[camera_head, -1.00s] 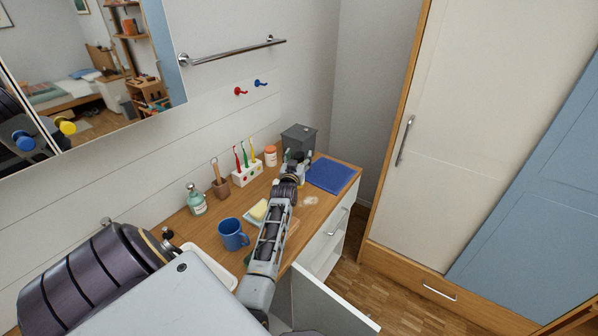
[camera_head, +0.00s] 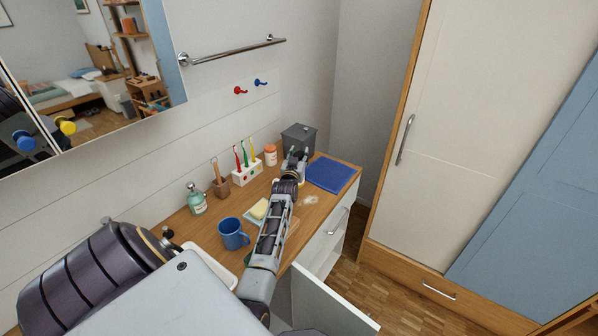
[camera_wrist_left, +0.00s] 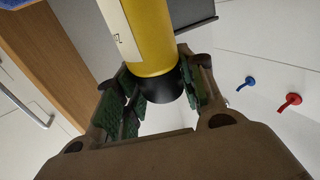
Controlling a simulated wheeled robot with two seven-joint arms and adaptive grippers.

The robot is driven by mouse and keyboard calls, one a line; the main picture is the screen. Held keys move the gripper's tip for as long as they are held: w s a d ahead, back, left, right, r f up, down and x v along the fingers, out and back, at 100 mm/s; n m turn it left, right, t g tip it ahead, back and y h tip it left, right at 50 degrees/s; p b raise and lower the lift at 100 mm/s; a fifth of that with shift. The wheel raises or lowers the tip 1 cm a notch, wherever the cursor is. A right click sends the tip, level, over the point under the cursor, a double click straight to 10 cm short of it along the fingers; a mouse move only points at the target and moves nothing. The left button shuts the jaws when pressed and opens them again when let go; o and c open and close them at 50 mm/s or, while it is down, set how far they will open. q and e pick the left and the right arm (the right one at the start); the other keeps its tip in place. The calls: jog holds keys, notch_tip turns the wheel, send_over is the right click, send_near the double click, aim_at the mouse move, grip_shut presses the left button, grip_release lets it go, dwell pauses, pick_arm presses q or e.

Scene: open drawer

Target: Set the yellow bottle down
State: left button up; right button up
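The yellow bottle (camera_wrist_left: 149,30) has a white label and a black cap (camera_wrist_left: 160,86). In the left wrist view it lies between the green-padded fingers of my left gripper (camera_wrist_left: 164,88), which close against both sides of the cap end. In the head view my left gripper (camera_head: 297,154) is over the back of the wooden counter (camera_head: 308,212), between the grey box and the blue mat. The gripper and wrist mostly hide the bottle there. I cannot tell whether its base touches the counter. My right gripper is out of view.
A grey box (camera_head: 299,137), orange-white jar (camera_head: 270,155), toothbrush holder (camera_head: 247,174) and blue mat (camera_head: 332,174) surround the gripper. A blue mug (camera_head: 233,234), sponge (camera_head: 259,208) and soap bottle (camera_head: 196,200) stand nearer.

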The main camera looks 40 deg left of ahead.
pick_arm(q)
grip_shut()
jog(key=shift+r, duration=0.15)
jog(key=shift+r+b, duration=0.4)
jog(key=shift+r, duration=4.5)
